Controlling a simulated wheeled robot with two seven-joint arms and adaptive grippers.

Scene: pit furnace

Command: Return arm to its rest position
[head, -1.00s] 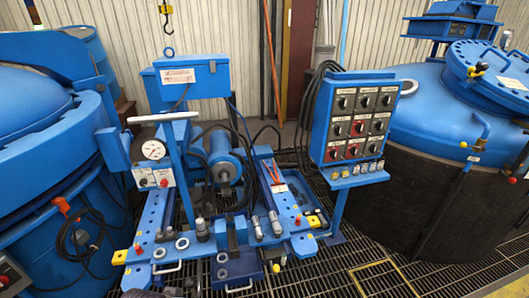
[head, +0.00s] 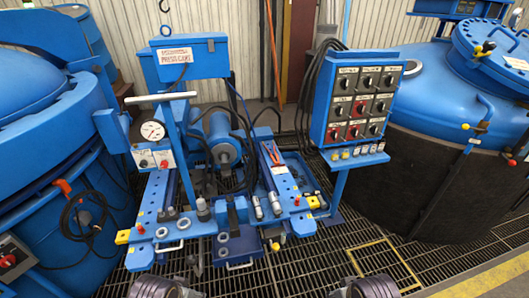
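Neither of my grippers can be made out in the head view. Two dark, ringed rounded parts, which look like links of my own arms, show at the bottom edge, one left of centre and one right of centre. Whatever they carry is cut off or hidden. The blue press cart (head: 153,207) stands in front of me, with a pressure gauge (head: 153,131) and a labelled blue box (head: 185,57) at its back. Several small metal parts lie on its front.
A control panel (head: 334,105) with several knobs stands right of the cart. A large blue-lidded vessel (head: 440,85) is at right, a blue furnace body (head: 50,110) at left. Open floor grating (head: 310,262) lies in front.

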